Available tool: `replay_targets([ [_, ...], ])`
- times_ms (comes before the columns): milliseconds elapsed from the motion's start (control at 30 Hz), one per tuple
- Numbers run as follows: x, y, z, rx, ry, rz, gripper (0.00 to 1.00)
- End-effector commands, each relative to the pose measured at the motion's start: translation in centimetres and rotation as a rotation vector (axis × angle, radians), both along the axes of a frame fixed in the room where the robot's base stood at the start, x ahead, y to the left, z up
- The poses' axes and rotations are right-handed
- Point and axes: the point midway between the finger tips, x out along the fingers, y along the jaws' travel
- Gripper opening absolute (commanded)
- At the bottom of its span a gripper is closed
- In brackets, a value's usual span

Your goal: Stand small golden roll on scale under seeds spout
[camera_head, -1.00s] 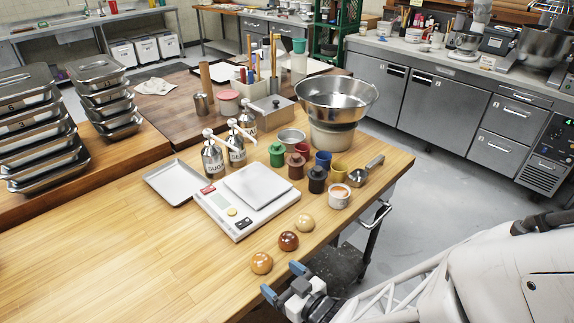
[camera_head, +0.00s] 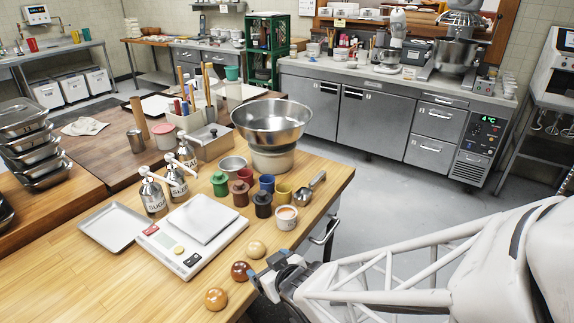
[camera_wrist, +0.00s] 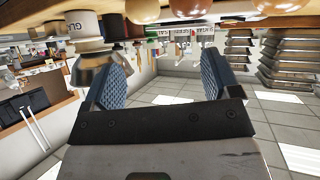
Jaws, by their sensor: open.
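Three rolls stand in a row on the wooden worktop near its front right edge: a pale golden one (camera_head: 256,249), a dark brown one (camera_head: 241,271) and an orange-golden one (camera_head: 215,299). Which golden roll is the small one is hard to tell. The white scale (camera_head: 160,243) has an empty square pan (camera_head: 206,217). Behind it stand several pump bottles with spouts; the nearest (camera_head: 154,197) reads as sugar, and the other labels are partly hidden or too small. My gripper (camera_head: 267,271) is open and empty, just right of the rolls. Its blue fingers also show in the wrist view (camera_wrist: 163,82).
A large steel bowl (camera_head: 271,120) is behind. An empty tray (camera_head: 113,226) lies left. The front left worktop is clear.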

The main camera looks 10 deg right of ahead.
Motion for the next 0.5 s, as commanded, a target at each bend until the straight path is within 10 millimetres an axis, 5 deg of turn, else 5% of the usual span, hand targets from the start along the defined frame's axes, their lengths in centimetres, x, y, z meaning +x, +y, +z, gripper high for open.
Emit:
replay_targets([
  [267, -0.1, -5.2, 4.5, -0.089, 0.189, -0.191, 0.83],
  [500, -2.3, -8.8, 8.5, -0.124, 0.378, -0.325, 0.83],
])
